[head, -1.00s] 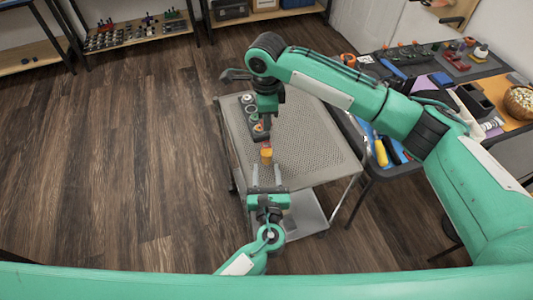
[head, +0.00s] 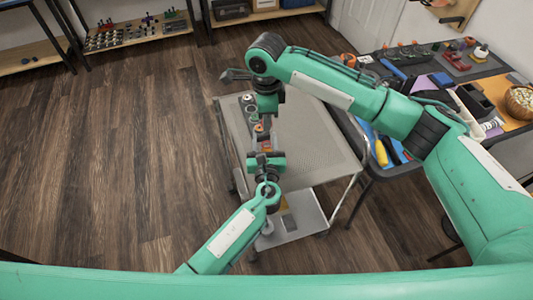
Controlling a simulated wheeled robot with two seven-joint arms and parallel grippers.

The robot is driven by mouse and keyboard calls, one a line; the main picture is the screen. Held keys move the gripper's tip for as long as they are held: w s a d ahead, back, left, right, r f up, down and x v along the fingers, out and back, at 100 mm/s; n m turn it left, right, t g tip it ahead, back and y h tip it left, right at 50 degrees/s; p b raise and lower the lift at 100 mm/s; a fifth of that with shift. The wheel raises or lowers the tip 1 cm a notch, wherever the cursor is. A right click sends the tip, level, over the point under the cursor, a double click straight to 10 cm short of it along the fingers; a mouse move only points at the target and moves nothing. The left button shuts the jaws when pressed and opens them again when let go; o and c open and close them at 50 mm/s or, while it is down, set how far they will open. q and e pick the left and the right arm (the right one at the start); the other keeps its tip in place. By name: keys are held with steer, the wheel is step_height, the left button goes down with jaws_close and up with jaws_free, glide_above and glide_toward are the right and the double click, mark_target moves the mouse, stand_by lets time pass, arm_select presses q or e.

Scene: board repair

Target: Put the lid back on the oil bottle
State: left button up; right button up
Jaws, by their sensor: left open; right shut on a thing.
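My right gripper (head: 266,127) points down over the cart and is shut on a small reddish piece (head: 266,143), which looks like the lid. The piece is small and partly covered, so its exact shape is unclear. My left gripper (head: 265,153) is open and sits just below and in front of it, close to the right gripper's tips. The yellow-orange oil bottle was visible at this spot earlier; now the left gripper hides most or all of it. I cannot tell whether the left fingers touch it.
The grey cart top (head: 310,135) is clear to the right of the grippers. A lower shelf (head: 300,215) shows below. A workbench with tools, including a yellow-handled one (head: 381,152), stands at right.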

arm_select(q)
jaws_close()
arm_select(e)
steer(key=f, duration=0.5)
steer(key=shift+a, duration=0.35)
steer(key=shift+f, duration=0.1)
steer(key=shift+f, duration=0.8)
arm_select(q)
steer(key=shift+s+f, duration=0.1)
arm_select(e)
steer(key=shift+f, duration=0.55)
